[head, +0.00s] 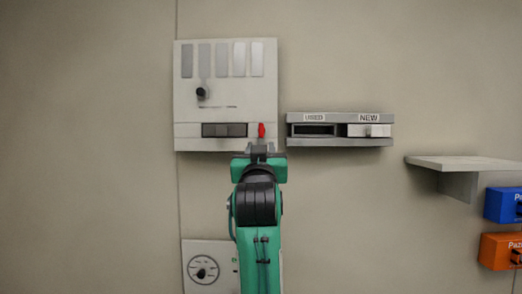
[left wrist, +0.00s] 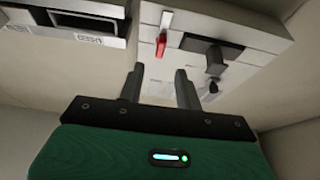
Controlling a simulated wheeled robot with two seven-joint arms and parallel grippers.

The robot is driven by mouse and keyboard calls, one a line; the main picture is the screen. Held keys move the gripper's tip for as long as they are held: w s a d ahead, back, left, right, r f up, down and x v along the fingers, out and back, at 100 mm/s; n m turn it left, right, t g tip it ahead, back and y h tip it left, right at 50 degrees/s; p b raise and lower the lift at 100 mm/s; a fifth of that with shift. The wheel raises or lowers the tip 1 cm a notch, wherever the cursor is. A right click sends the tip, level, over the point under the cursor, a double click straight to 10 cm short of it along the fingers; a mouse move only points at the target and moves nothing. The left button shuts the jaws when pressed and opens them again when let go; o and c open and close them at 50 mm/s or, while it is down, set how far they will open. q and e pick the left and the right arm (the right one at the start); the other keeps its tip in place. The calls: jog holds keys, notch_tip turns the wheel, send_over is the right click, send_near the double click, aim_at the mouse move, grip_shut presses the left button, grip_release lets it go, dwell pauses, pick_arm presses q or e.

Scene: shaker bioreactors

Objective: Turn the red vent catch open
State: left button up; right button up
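The red vent catch (head: 261,130) is a small upright red piece near the lower right corner of the pale wall panel (head: 225,115). In the left wrist view the catch (left wrist: 161,45) shows beyond the fingertips, with a pale piece in line with it. My left gripper (head: 259,149) is just below the catch in the head view. In the left wrist view the gripper (left wrist: 160,75) has its two fingers apart with nothing between them. The catch appears apart from the fingers. My right gripper is not in view.
A dark slot (head: 224,130) and a black knob (head: 202,93) are on the panel. A holder (head: 340,118) marked USED and NEW is to its right. A shelf (head: 465,162), blue box (head: 503,204) and orange box (head: 500,250) are farther right. A dial plate (head: 203,268) is below.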

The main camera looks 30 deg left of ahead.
pick_arm(q)
jog(key=shift+b+v, duration=0.4)
jog(key=shift+v, duration=1.5)
